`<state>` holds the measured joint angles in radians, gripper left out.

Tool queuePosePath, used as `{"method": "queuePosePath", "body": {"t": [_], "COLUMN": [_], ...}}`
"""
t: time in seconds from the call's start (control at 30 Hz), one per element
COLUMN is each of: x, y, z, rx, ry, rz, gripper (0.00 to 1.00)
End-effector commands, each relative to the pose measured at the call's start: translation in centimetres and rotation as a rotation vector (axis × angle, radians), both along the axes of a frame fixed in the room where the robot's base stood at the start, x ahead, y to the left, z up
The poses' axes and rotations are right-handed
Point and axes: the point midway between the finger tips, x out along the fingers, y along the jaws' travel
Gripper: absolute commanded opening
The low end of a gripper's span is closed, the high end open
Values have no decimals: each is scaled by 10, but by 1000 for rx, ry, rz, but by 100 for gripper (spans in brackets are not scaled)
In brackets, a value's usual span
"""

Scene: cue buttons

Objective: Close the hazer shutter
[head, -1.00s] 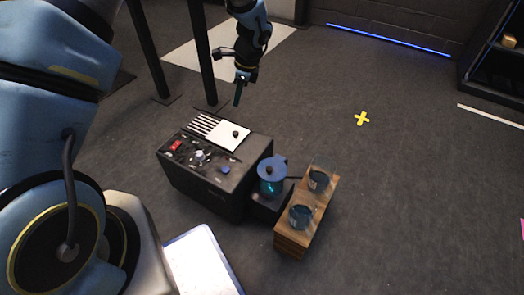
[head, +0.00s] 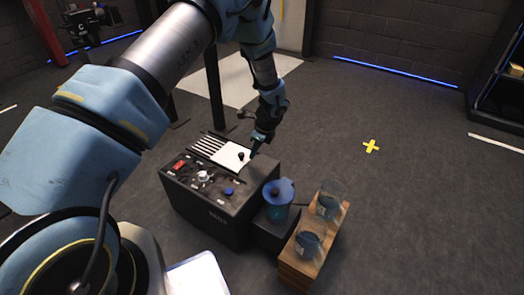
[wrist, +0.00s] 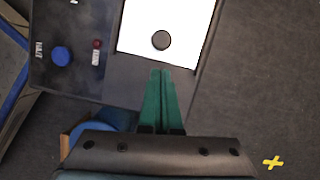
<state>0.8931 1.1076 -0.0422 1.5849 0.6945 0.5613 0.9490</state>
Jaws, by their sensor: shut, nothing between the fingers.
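The hazer (head: 212,205) is a black box on the floor. Its shutter is a white plate (head: 229,160) on top, with a small black knob (head: 241,155). The shutter sits at the right end of the dark slots (head: 207,145), which show uncovered to its left. In the wrist view the shutter (wrist: 140,38) and its round knob (wrist: 161,40) lie just beyond the fingertips. My gripper (head: 254,152) is beside the shutter's right edge; its green fingers (wrist: 160,72) are together and empty, a short gap from the knob. I cannot tell whether they touch the plate.
The hazer's top also has a red switch (head: 180,165), a pale dial (head: 203,176) and a blue button (head: 229,191). Open floor lies farther right.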

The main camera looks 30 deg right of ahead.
Motion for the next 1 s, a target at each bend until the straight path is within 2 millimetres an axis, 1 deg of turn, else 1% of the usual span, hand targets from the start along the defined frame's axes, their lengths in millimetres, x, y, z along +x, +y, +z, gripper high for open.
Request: {"method": "queuePosePath", "body": {"t": [0.03, 0.2, 0.57, 0.67, 0.77, 0.9, 1.0], "x": [4, 12, 14, 20, 38, 73, 95], "y": [3, 11, 12, 15, 25, 45, 57], "z": [-3, -4, -3, -2, 0, 0, -1], "rx": [0, 1, 1, 0, 2, 1, 1], "ry": [1, 2, 2, 1, 1, 2, 2], "rz": [0, -2, -2, 0, 4, 5, 5], "gripper": [0, 0, 0, 0, 0, 0, 0]}}
